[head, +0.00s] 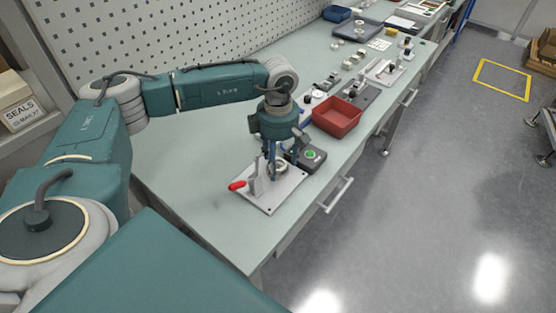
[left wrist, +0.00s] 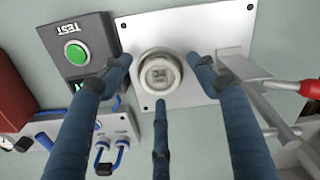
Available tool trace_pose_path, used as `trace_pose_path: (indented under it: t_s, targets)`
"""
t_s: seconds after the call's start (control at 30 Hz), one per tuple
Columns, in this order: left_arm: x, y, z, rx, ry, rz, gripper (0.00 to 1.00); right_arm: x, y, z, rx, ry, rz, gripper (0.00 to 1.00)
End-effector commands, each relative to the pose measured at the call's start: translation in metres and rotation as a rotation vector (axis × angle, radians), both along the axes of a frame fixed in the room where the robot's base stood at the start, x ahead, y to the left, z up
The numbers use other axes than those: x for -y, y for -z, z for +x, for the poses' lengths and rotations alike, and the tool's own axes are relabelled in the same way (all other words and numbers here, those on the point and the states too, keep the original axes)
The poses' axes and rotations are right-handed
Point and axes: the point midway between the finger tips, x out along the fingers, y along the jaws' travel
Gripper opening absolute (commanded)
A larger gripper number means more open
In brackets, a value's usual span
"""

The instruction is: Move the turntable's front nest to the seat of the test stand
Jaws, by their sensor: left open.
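The test stand is a light grey plate (head: 285,197) with an upright clamp and a red handle (head: 237,185). In the left wrist view its plate (left wrist: 185,30) holds a round metal piece (left wrist: 159,73) with dark digits on its pale top, which look like 04 or 34. I cannot tell whether this is the nest or how deep it sits in the seat. My left gripper (head: 275,174) is open, pointing down over the plate. Its blue fingers (left wrist: 160,85) are spread around the round piece, with gaps visible between. I cannot make out the turntable clearly. My right gripper is not in view.
A dark TEST box with a green button (left wrist: 77,53) stands beside the plate. A red bin (head: 337,117) and several small fixtures lie farther along the bench. A plate with blue hooks (left wrist: 115,140) is close by. The bench's left part (head: 190,165) is clear.

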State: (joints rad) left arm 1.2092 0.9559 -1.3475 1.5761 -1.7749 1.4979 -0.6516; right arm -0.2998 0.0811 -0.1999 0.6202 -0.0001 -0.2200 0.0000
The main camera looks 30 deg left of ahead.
Motion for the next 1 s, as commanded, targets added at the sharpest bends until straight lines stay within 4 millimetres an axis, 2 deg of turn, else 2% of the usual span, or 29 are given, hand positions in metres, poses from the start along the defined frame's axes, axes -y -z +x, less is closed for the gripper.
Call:
trace_pose_path:
  t_s: [0.13, 0.23, 0.5, 0.7, 0.83, 1.0]
  targets:
    - [0.000, -0.004, 0.000, 0.001, 0.000, -0.001, 0.60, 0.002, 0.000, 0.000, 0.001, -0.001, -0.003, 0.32]
    - [0.000, -0.015, 0.001, 0.002, 0.000, 0.000, 0.60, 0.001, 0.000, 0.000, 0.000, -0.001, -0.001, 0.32]
    - [0.000, -0.072, 0.001, 0.004, 0.000, 0.000, 0.60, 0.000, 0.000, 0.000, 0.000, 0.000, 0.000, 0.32]
    - [0.000, -0.105, 0.001, 0.003, 0.001, 0.000, 0.60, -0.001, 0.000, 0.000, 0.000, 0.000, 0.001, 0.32]
    - [0.000, -0.117, 0.001, 0.001, 0.001, -0.001, 0.60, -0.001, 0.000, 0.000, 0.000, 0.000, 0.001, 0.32]
    - [0.000, -0.120, 0.000, -0.001, 0.000, 0.000, 0.60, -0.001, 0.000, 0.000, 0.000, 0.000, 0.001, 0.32]
